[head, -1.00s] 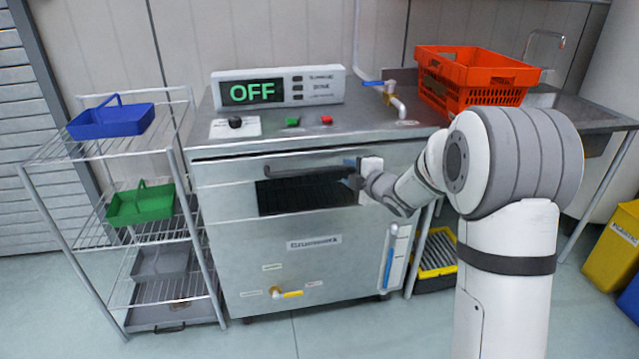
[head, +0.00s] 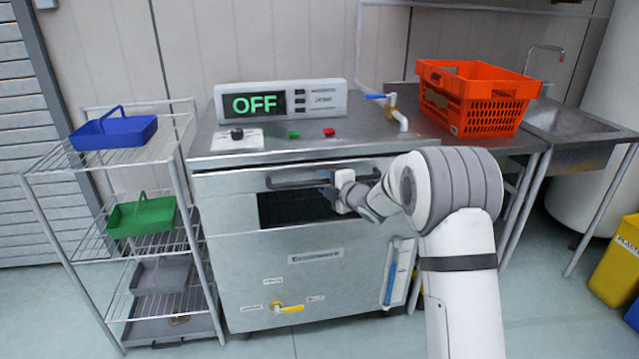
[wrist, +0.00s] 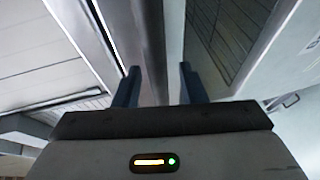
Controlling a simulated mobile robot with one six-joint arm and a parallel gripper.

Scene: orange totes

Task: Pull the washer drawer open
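The washer (head: 350,245) is a grey steel cabinet with a dark window (head: 290,208) in its front. A dark bar handle (head: 295,182) runs across the front above the window. I cannot tell whether the drawer stands slightly out; it looks shut or nearly so. My gripper (head: 333,188) is at the right part of the handle, in front of the washer. In the wrist view my gripper's (wrist: 160,85) two blue fingers stand apart, with a grey strip between them. I cannot tell whether that strip is the handle. The fingertips are partly hidden in the head view.
A panel reading OFF (head: 280,101) stands on the counter. An orange tote (head: 478,97) sits at the right beside a tap (head: 395,112). A wire rack (head: 100,170) with blue, green and grey trays stands left. A yellow bin (head: 617,268) is far right. Floor before the washer is clear.

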